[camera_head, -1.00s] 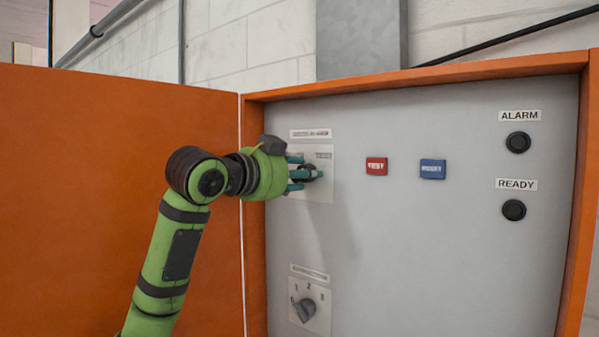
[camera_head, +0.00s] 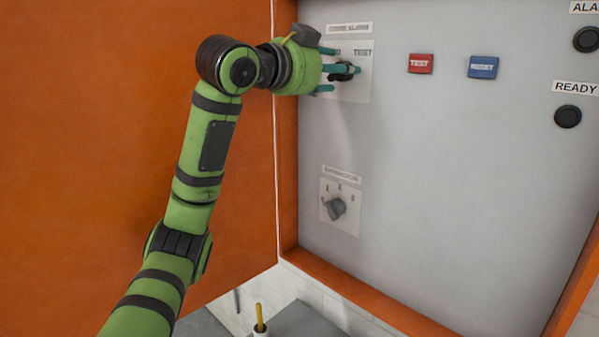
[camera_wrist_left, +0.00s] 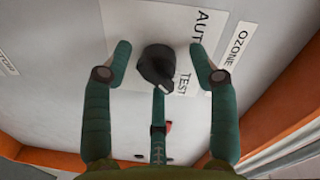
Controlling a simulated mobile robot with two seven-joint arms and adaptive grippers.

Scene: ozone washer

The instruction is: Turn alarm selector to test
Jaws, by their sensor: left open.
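The alarm selector is a black knob (camera_head: 341,76) on a pale plate under a label reading roughly "OZONE ALARM"; the word TEST stands at the plate's upper right. In the left wrist view the knob (camera_wrist_left: 154,66) sits between the spread teal fingers, and its white mark lies near the word TEST (camera_wrist_left: 184,84). My left gripper (camera_head: 338,71) is at the knob, its fingers around it. It also shows in the wrist view (camera_wrist_left: 160,72), open, with gaps beside the knob; contact with the third finger is unclear. In the head view the fingers partly hide the knob. My right gripper is not in view.
A red TEST button (camera_head: 421,64) and a blue button (camera_head: 483,67) are right of the selector. A second rotary knob (camera_head: 336,208) is below. Black round buttons are at the right. The orange cabinet door (camera_head: 120,130) stands open behind my left arm.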

